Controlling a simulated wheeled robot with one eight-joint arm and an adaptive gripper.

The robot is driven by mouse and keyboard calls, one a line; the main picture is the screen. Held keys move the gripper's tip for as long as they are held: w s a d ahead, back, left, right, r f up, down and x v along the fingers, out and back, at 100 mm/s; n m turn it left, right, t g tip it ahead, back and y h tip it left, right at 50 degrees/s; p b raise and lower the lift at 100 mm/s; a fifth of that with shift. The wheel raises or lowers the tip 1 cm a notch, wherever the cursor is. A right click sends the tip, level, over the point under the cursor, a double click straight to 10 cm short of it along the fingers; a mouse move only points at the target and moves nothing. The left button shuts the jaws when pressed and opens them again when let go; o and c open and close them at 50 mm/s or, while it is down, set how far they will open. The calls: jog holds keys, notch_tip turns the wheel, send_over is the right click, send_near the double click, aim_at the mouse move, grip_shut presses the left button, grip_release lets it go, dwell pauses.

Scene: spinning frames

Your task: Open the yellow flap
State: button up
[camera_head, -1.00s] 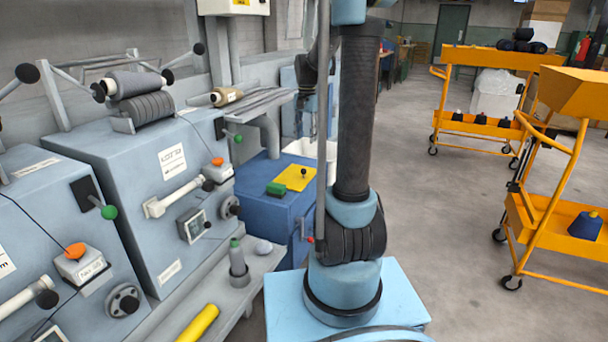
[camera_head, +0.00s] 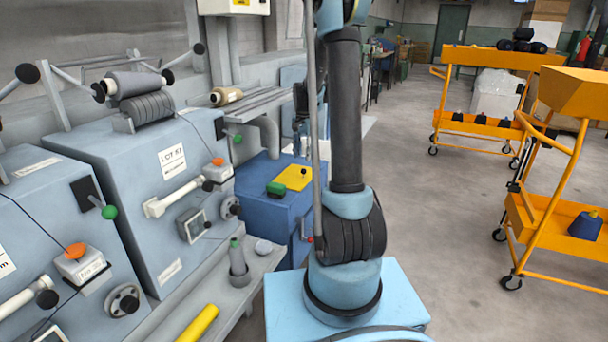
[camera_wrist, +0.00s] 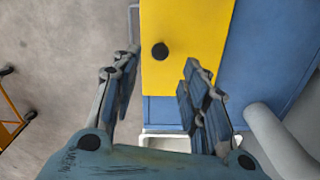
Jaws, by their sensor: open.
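The yellow flap (camera_head: 293,178) lies flat on top of a blue box (camera_head: 267,215) beside the grey-blue machines. It carries a small black knob (camera_head: 304,171). In the wrist view the flap (camera_wrist: 190,25) fills the upper middle, and its knob (camera_wrist: 160,51) shows between the fingertips. My gripper (camera_wrist: 160,62) is open and empty, with one finger on each side of the knob in the picture. In the head view my gripper (camera_head: 297,143) hangs above and behind the flap, partly hidden by my arm. The gap in height between fingers and knob is hard to tell.
A grey pipe (camera_wrist: 280,140) stands near the right finger in the wrist view. Orange trolleys (camera_head: 475,120) stand on the right, with open floor (camera_head: 430,220) before them.

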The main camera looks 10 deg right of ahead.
aim_at(304, 170)
notch_tip(304, 170, down, 9)
jog(key=shift+f, duration=0.2)
dwell(0.4)
grip_shut()
jog(key=shift+d, duration=0.15)
